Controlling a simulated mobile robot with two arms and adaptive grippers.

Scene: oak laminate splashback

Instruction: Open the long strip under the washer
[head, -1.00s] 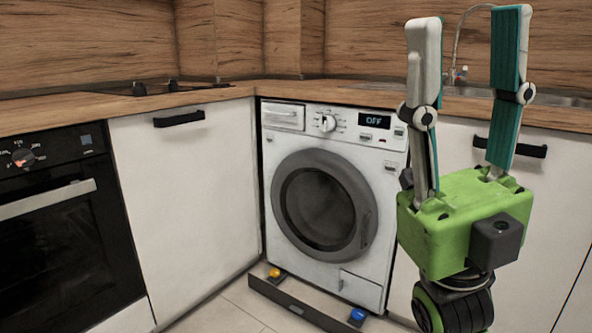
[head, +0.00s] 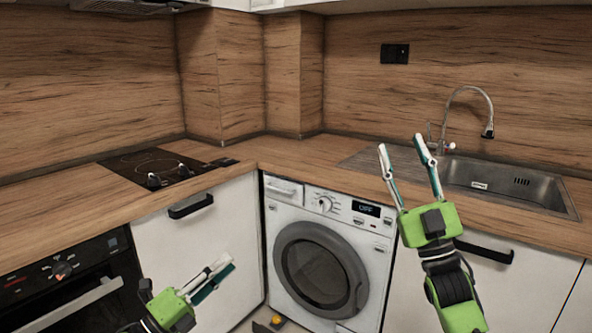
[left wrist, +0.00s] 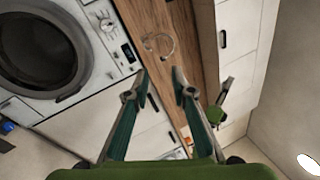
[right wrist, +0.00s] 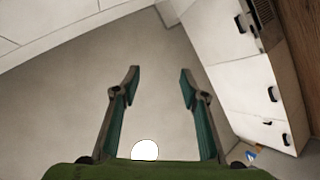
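The washer (head: 316,262) is a white front-loader under the counter, with its round door shut and "OFF" on its display. The long strip under it is almost wholly below the bottom edge of the head view; a small yellow part (head: 277,321) shows there. In the left wrist view a blue part (left wrist: 7,127) and a dark end of the strip (left wrist: 6,146) show at the left edge. My left gripper (head: 226,264) is open and empty, in front of the white cabinet left of the washer. My right gripper (head: 400,143) is open and empty, raised near the sink.
The oven (head: 75,285) stands at the left and the hob (head: 150,165) is set in the wooden counter (head: 262,155). The sink (head: 505,180) with its tap is at the right. White cabinets (head: 205,235) with dark handles flank the washer.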

